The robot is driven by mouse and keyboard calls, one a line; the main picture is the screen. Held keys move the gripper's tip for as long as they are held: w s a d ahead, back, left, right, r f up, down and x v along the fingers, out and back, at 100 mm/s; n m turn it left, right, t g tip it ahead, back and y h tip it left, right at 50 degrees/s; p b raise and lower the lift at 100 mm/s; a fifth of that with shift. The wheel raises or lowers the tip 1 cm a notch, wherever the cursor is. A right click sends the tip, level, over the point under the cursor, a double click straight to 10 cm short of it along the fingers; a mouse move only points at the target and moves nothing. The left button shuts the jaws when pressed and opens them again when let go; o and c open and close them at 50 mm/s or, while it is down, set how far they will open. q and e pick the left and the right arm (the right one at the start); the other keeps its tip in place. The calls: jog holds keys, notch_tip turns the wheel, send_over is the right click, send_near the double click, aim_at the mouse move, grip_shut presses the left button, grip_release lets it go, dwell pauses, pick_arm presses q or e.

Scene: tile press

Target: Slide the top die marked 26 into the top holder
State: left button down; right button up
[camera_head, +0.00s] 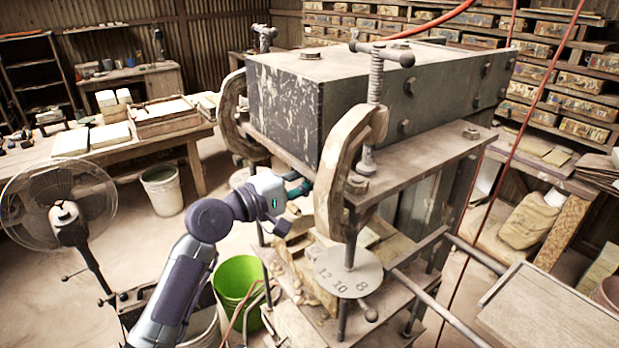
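The press stands in the middle, with a large worn grey block (350,95) at its top. C-shaped clamps (347,150) with screw handles hang at its front. My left gripper (298,184) reaches in from the left, just below the block's front lower edge and beside the right clamp. Its fingers are small and partly dark against the press, so I cannot tell if they hold anything. I cannot make out a die marked 26. The top holder is not clearly visible under the block. My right gripper is not in view.
A round numbered plate (348,273) sits on the press below the clamp. Wooden pieces lie on the lower bed. A green bucket (238,282), a fan (62,212) and a white bucket (162,190) stand left.

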pick_arm(q)
jog(key=shift+d+r, duration=0.1)
jog(key=shift+r, duration=0.05)
jog(key=c, duration=1)
grip_release()
jog(key=shift+o, duration=0.2)
